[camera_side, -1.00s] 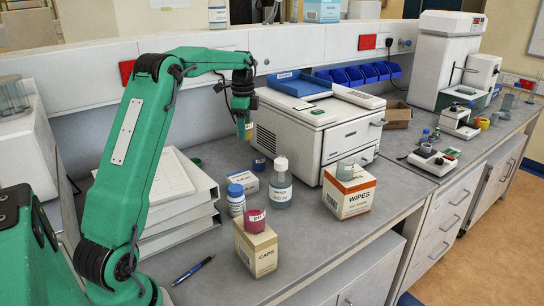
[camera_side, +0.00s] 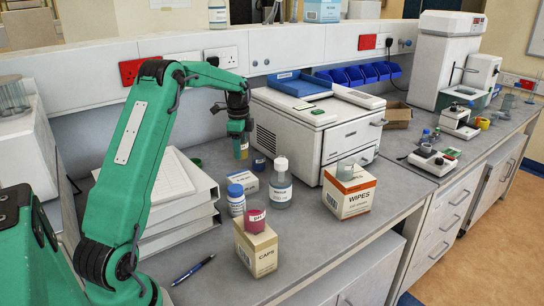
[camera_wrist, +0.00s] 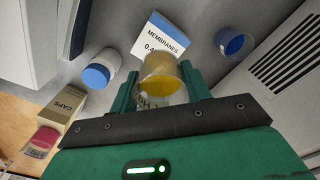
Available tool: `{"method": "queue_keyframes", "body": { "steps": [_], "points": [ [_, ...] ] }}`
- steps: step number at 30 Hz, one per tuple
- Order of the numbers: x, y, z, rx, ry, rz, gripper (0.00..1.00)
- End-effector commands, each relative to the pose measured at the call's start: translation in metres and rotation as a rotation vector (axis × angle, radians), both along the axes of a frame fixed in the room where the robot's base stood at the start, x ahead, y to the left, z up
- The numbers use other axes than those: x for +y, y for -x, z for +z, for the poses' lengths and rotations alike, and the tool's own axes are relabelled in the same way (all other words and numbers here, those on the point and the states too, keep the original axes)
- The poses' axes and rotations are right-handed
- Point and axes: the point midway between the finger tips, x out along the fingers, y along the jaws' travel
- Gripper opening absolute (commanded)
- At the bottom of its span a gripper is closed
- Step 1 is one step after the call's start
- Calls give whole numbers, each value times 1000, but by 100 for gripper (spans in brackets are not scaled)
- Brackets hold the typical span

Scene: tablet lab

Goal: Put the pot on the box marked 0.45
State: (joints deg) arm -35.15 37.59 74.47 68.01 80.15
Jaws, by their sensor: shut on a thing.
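My gripper (camera_side: 240,133) is shut on a small clear pot with yellow contents (camera_wrist: 162,72), seen in the wrist view between the two green fingers. In the side view the pot (camera_side: 241,149) hangs above the bench, higher than the white membranes box (camera_side: 245,182).
A blue-capped bottle (camera_side: 236,200) and a larger bottle (camera_side: 280,186) flank the box. A blue pot (camera_side: 258,163) stands behind it. The caps box (camera_side: 256,250) bears a pink pot (camera_side: 255,221); the wipes box (camera_side: 348,195) bears a pale pot (camera_side: 345,171). White binders (camera_side: 180,215) lie left.

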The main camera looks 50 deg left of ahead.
Motion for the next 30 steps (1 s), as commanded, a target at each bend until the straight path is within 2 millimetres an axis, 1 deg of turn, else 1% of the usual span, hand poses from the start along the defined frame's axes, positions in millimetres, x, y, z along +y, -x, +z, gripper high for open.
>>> {"method": "queue_keyframes", "body": {
  "steps": [1, 4, 7, 14, 17, 24, 27, 30],
  "points": [
    [0, 1, -8, 4, 2, 0, 24],
    [0, 0, -19, 1, 1, 0, 24],
    [0, 0, -25, 1, 1, 0, 24],
    [0, 0, -28, 1, 1, 0, 24],
    [0, 0, -36, 3, 1, 0, 24],
    [0, 1, -65, 3, 1, 0, 24],
    [0, 0, -73, 1, 1, 0, 24],
    [0, 0, -76, 0, 0, 0, 24]
  ]
}}
